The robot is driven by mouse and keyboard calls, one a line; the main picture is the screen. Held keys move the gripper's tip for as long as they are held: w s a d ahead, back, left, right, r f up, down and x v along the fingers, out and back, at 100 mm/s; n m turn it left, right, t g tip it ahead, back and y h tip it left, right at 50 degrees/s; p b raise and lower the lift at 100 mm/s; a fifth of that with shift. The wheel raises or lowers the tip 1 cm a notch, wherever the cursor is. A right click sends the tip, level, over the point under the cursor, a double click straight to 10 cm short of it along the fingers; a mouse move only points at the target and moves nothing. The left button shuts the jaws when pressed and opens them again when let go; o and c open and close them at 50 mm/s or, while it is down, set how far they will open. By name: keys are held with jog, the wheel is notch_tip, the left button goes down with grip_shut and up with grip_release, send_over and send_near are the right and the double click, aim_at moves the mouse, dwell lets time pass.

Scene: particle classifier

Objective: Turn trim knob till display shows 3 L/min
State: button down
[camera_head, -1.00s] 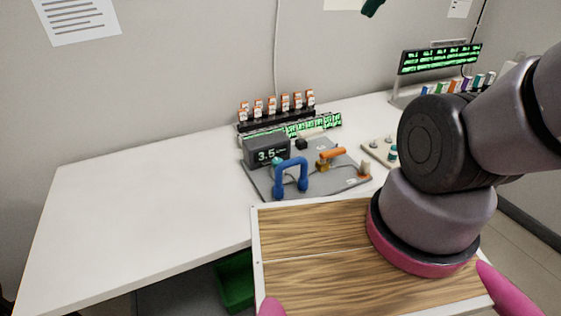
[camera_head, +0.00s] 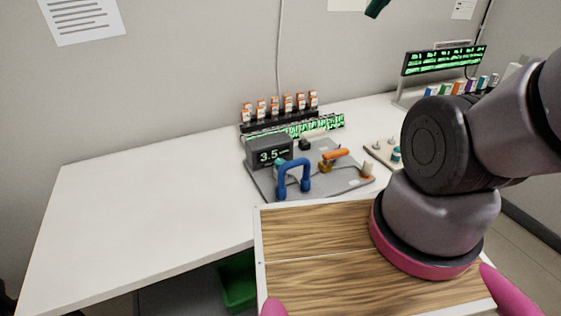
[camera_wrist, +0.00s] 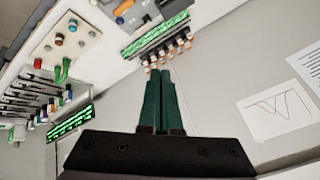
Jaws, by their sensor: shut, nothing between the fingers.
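A dark display box (camera_head: 269,150) on the grey panel (camera_head: 335,183) reads 3.5 in the head view. A small teal part (camera_head: 280,163) shows just below the display, partly behind a blue looped handle (camera_head: 294,176). I cannot tell whether it is the trim knob. A pale upright knob-like part (camera_head: 368,170) stands at the panel's right end. My gripper (camera_wrist: 159,74) has its green fingers together and empty in the wrist view. A dark green fingertip (camera_head: 376,7) shows high at the head view's top edge, well above and apart from the panel.
An orange-handled valve (camera_head: 333,155) sits on the panel. Behind it stands a rack of orange-capped bottles (camera_head: 282,105). A knob board (camera_head: 385,153) and a green-text screen (camera_head: 444,59) are to the right. The white table (camera_head: 150,200) is clear on the left.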

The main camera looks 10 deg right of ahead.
dwell(0.4)
jog(key=c, duration=1.2)
grip_release()
jog(key=o, duration=0.5)
jog(key=shift+w+f, duration=0.15)
jog(key=shift+w, duration=0.1)
jog(key=o, duration=0.3)
jog(key=w+f+n+g, duration=0.1)
jog(key=w+f+n, duration=0.1)
jog(key=w+a+f+n, duration=0.1)
jog(key=w+f+n, duration=0.1)
jog(key=w+a+f+n+g+h, duration=0.1)
jog(key=w+f+n, duration=0.1)
jog(key=w, duration=0.1)
jog(key=shift+a+f+n+g, duration=0.1)
jog(key=shift+a+n+g, duration=0.05)
jog(key=shift+n+g, duration=0.15)
jog(key=shift+o, duration=0.2)
jog(key=n+g+h, duration=0.1)
jog(key=n+g, duration=0.4)
jog(key=n, duration=1.2)
send_near(280, 161)
notch_tip(280, 161, down, 9)
jog(key=shift+s+f, duration=0.1)
